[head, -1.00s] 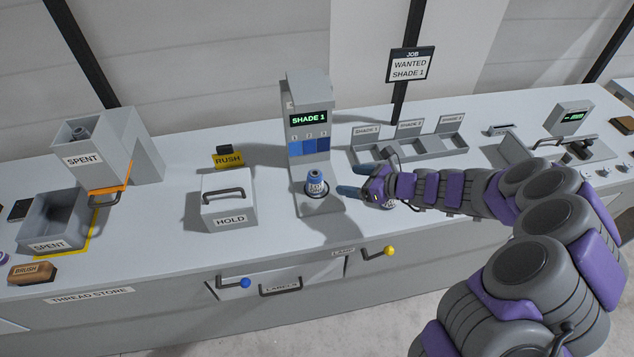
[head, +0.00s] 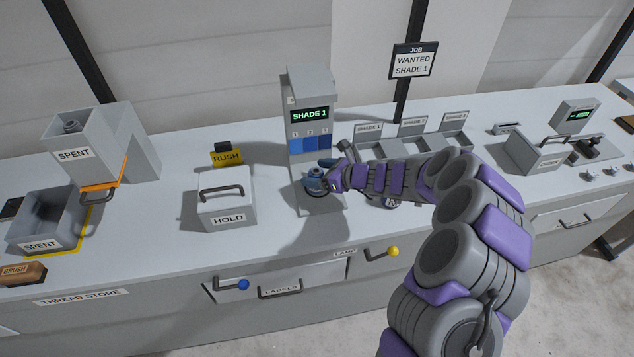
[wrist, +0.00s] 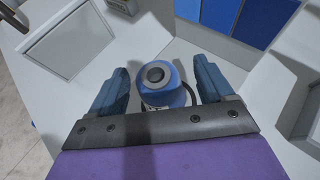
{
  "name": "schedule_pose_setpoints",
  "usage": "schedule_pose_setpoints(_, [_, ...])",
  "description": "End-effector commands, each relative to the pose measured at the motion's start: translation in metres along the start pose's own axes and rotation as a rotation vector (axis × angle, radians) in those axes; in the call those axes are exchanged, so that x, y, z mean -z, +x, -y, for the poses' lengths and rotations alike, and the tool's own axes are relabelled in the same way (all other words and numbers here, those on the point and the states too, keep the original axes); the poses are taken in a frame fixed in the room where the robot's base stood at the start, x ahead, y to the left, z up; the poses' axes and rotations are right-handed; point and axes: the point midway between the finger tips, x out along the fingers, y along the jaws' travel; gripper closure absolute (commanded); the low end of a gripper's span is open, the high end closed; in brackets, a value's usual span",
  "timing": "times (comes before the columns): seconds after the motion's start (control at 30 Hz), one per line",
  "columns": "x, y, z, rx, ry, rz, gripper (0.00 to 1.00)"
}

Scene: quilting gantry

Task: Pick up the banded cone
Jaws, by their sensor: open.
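The blue thread cone (head: 315,184) stands upright on the plate in front of the shade reader (head: 310,117), whose screen says SHADE 1. In the wrist view the cone (wrist: 165,88) shows from above, with a blue body and a grey top with a dark hole. My gripper (wrist: 162,76) is open, with one blue finger on each side of the cone and small gaps visible. In the head view my gripper (head: 323,172) reaches the cone from the right and partly covers it. The cone's lower part is mostly hidden in the wrist view.
A HOLD box (head: 226,199) stands left of the cone. Shade bins (head: 455,140) are behind my arm. SPENT containers (head: 82,155) stand at the far left. A JOB sign (head: 413,62) reads WANTED SHADE 1.

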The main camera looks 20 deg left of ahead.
Motion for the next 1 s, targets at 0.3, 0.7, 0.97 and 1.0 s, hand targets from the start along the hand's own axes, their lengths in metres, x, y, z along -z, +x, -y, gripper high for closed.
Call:
schedule_pose_setpoints(0.3, [-0.0006, 0.0018, 0.0004, -0.001, 0.001, 0.004, 0.20])
schedule_pose_setpoints(0.7, [-0.0008, 0.0051, -0.0008, -0.002, 0.000, 0.001, 0.59])
schedule_pose_setpoints(0.97, [0.0001, 0.0054, -0.0006, -0.002, 0.000, 0.000, 0.84])
schedule_pose_setpoints(1.0, [0.0004, 0.0055, -0.0006, -0.003, 0.001, -0.001, 0.86])
